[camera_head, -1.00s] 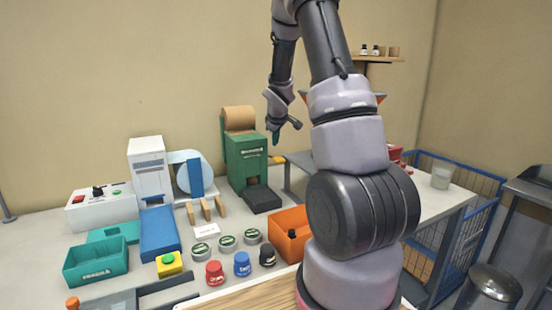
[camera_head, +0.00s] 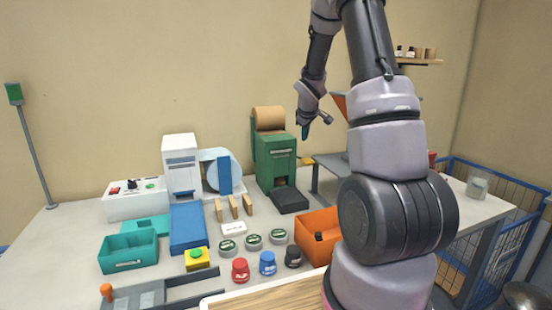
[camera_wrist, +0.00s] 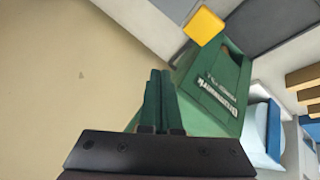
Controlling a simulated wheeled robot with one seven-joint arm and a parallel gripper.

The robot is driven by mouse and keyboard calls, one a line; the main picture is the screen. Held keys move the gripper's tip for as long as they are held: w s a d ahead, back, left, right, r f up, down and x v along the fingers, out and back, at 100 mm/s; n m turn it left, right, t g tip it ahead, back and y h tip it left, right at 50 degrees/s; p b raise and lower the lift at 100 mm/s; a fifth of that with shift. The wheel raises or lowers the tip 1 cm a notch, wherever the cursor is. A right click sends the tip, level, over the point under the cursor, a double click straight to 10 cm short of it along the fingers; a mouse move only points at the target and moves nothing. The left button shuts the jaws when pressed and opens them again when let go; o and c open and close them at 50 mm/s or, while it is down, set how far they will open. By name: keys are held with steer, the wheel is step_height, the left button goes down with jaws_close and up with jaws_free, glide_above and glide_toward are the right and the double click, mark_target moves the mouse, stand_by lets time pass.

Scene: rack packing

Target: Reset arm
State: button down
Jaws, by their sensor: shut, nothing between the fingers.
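My gripper (camera_head: 305,132) hangs from my raised, bent arm above the back of the table, to the right of the green dispenser (camera_head: 273,163). In the wrist view its two green fingers (camera_wrist: 159,98) lie side by side, shut with nothing between them. The green dispenser (camera_wrist: 215,85) shows just beyond the fingers in that view. I see no contact between them.
The table (camera_head: 75,235) holds a teal bin (camera_head: 128,252), an orange bin (camera_head: 317,235), several round tins, a red jar (camera_head: 240,270), a blue jar (camera_head: 268,263) and a black jar (camera_head: 293,256). A blue wire cage (camera_head: 490,185) stands at the right. Air above the table's left is free.

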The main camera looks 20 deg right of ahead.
steer(key=s+a+r+m+y, duration=0.1)
steer(key=s+a+r+m, duration=0.25)
steer(key=s+r, duration=0.45)
steer(key=s+a+r+m, duration=0.3)
steer(key=s+a+r, duration=0.2)
steer(key=s+r, duration=0.3)
steer(key=s+a+r+m+y, duration=0.2)
steer(key=s+a, duration=0.3)
steer(key=s, duration=0.5)
steer(key=s+a+r+m+y, duration=0.1)
steer(key=s+a, duration=0.3)
steer(key=s, duration=0.6)
steer(key=shift+a+r+m+y, duration=0.35)
steer(key=shift+a+r+y, duration=0.05)
